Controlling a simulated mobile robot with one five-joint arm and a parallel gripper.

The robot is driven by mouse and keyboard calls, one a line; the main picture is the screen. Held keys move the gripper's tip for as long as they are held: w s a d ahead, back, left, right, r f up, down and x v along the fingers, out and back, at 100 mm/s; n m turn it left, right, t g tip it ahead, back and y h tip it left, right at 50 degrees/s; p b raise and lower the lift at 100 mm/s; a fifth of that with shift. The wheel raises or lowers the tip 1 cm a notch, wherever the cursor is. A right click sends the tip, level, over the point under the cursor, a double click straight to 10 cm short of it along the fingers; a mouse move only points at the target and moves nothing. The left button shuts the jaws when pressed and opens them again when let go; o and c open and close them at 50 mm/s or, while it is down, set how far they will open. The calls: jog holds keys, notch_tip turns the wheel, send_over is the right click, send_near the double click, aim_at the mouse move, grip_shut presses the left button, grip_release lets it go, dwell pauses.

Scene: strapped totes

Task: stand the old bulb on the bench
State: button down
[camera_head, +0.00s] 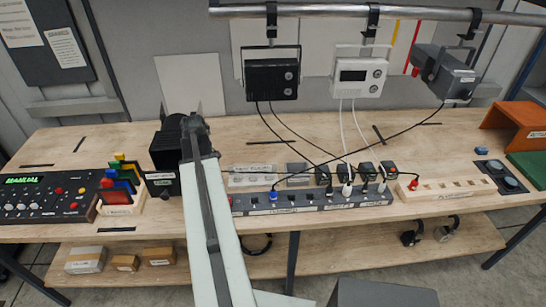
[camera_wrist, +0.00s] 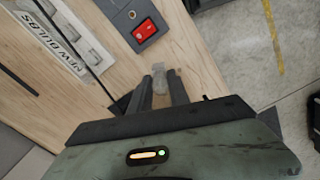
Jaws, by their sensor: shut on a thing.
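The old bulb (camera_wrist: 160,80), a small, translucent greyish thing, shows between the fingertips in the wrist view. My gripper (camera_wrist: 164,84) is shut on it, with one dark finger on each side. The bare wooden bench (camera_wrist: 195,70) lies behind the bulb, near its edge. I cannot tell whether the bulb touches the bench or hangs above it. In the head view my arm reaches over the bench (camera_head: 130,150), and the bulb is hidden there.
A power strip (camera_head: 310,201) lies along the bench; its red switch (camera_wrist: 145,30) is close beyond the fingertips. The new bulbs tray (camera_wrist: 60,35) is at the upper left. A control panel (camera_head: 45,198) and coloured pieces (camera_head: 118,185) stand left of my arm.

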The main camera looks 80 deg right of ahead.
jog(key=shift+w+a, duration=0.1)
jog(key=shift+w, duration=0.1)
dwell(0.3)
notch_tip(320, 180, down, 10)
jog(key=b, duration=1)
jog(key=shift+f, duration=0.2)
jog(key=shift+r, duration=0.2)
jog(key=shift+f, duration=0.15)
jog(key=c, duration=1.2)
grip_release()
jog(key=shift+c, duration=0.2)
